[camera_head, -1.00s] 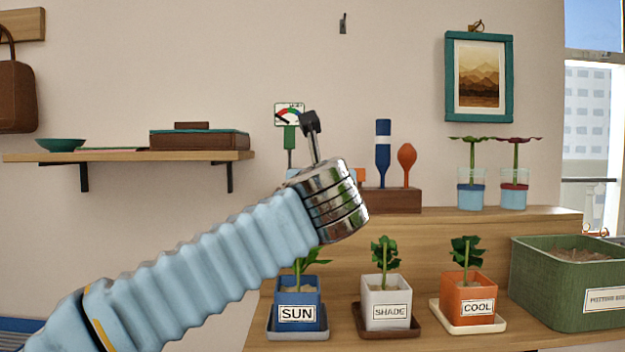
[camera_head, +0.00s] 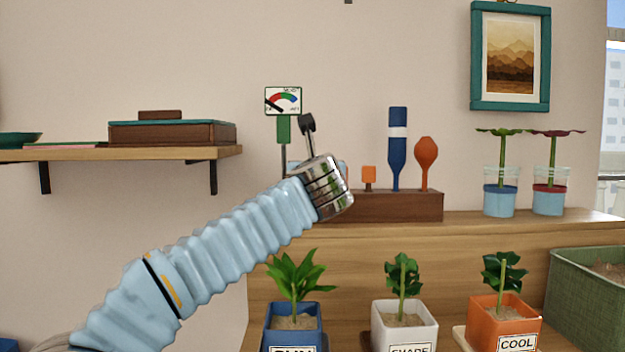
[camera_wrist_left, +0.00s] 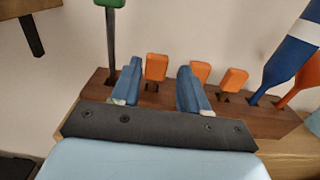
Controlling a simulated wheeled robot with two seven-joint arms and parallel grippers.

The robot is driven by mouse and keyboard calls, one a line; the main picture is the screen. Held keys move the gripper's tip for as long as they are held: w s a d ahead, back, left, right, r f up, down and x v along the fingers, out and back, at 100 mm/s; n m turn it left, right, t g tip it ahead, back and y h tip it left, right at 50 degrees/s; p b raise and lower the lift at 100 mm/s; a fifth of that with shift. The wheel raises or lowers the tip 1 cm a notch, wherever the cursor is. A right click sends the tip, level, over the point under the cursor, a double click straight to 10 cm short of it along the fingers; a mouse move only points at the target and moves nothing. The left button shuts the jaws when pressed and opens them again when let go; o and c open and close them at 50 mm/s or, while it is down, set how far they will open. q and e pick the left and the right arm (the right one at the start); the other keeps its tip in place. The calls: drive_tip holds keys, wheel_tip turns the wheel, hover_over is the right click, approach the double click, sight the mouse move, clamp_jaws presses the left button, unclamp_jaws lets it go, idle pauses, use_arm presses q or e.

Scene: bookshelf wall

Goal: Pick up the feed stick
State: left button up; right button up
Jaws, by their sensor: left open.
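Several small orange tabs stick up from slots in a brown wooden block (camera_head: 400,205); I take these for feed sticks. In the left wrist view, one orange tab (camera_wrist_left: 156,67) shows between the two blue fingers of my left gripper (camera_wrist_left: 160,80). A second tab (camera_wrist_left: 201,70) stands just behind and right of the right finger, and a third tab (camera_wrist_left: 233,80) is farther right. My left gripper is open and I see no grip on any tab. In the head view one tab (camera_head: 368,175) is visible; my wrist hides the others. My right gripper is not in view.
A green meter (camera_head: 283,129) stands at the block's left end; a blue tool (camera_head: 397,150) and an orange bulb (camera_head: 425,152) stand at its right. Potted plants (camera_head: 295,318) are below in front. Two glass planters (camera_head: 501,190) stand right. A wall shelf (camera_head: 120,153) is left.

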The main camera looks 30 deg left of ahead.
use_arm(q)
drive_tip(key=p+x, duration=0.1)
drive_tip(key=x, duration=0.4)
drive_tip(key=shift+s+a, duration=0.1)
drive_tip(key=shift+a, duration=0.05)
drive_tip(key=shift+w+a, duration=0.1)
drive_tip(key=shift+w, duration=0.1)
drive_tip(key=shift+f, duration=0.1)
drive_tip(key=c, duration=0.7)
